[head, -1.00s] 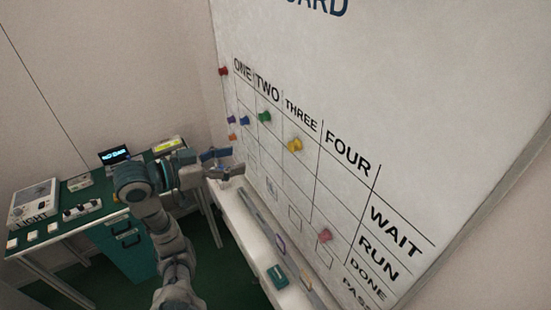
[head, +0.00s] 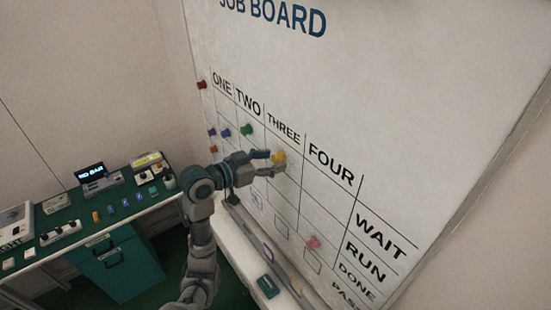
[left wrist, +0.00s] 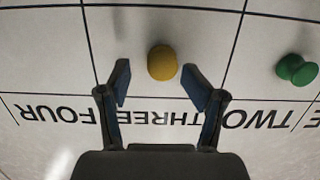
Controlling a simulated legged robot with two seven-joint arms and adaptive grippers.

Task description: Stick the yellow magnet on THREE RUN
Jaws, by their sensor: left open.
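The yellow magnet (head: 279,156) sticks on the job board in the THREE column, in the first row under the heading, the WAIT row. It also shows in the left wrist view (left wrist: 162,62), just beyond the fingertips and centred between them. My left gripper (head: 272,163) is open at the magnet, with its fingers on either side and nothing gripped. The THREE RUN cell (head: 286,190) lies just below the magnet's cell and holds no visible magnet; the gripper partly covers that area. My right gripper is not in view.
A green magnet (head: 246,130) sticks in the TWO column. Blue, red and orange magnets are farther left. A pink magnet (head: 313,242) is lower in the FOUR column. A ledge (head: 235,240) with a teal block (head: 267,286) runs below the board. A green workbench (head: 75,240) stands at left.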

